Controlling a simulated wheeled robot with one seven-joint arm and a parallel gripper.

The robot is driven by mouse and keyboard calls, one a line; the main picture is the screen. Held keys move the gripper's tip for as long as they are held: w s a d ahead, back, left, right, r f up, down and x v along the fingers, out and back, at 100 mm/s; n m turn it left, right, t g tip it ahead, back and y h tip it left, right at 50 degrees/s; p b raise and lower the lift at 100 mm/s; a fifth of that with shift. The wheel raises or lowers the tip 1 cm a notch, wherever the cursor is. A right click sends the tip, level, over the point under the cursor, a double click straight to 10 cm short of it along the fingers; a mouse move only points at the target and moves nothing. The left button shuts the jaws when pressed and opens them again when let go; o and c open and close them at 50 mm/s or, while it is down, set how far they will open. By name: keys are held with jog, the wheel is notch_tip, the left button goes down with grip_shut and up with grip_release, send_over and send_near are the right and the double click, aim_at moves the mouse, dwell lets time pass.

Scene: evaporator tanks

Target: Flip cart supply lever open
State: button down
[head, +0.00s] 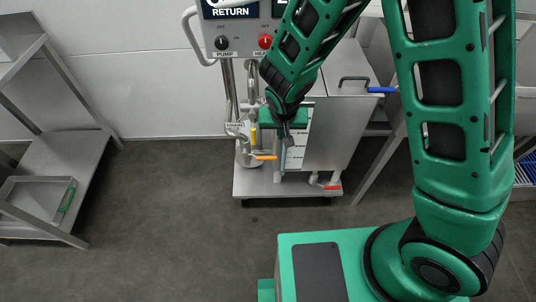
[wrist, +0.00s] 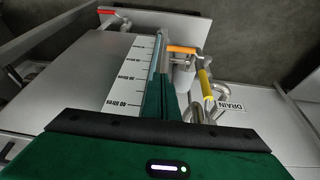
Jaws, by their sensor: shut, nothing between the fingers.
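A cart with metal tanks has several coloured valve levers; no readable label names the supply lever. An orange lever (head: 265,157) lies level, low on the front pipework, and shows in the wrist view (wrist: 183,49). A yellow lever (head: 253,137) stands upright just above it, and also shows in the wrist view (wrist: 205,84) near a DRAIN tag (wrist: 230,105). My gripper (head: 283,160) points down with shut, empty fingers, just right of the orange lever's end. In the wrist view my fingers (wrist: 160,66) lie left of both levers; contact cannot be told.
A red lever (head: 332,188) sits low at the cart's right, and a blue lever (head: 382,90) sticks out at upper right. A control panel (head: 238,42) stands above the pipework. A steel shelf rack (head: 60,150) stands at left. The floor (head: 165,220) between is clear.

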aim_at(267, 157)
jog(key=shift+n, duration=0.3)
jog(key=a+f, duration=0.2)
jog(key=a, duration=0.1)
jog(key=s+a+f, duration=0.1)
jog(key=shift+a, duration=0.2)
jog(key=shift+d, duration=0.1)
jog(key=x, duration=1.3)
jog(key=shift+a+f, duration=0.3)
jog(key=shift+f, duration=0.15)
jog(key=shift+s+a+f+y, duration=0.1)
jog(key=shift+a+f+y, duration=0.1)
jog(key=shift+y, duration=0.2)
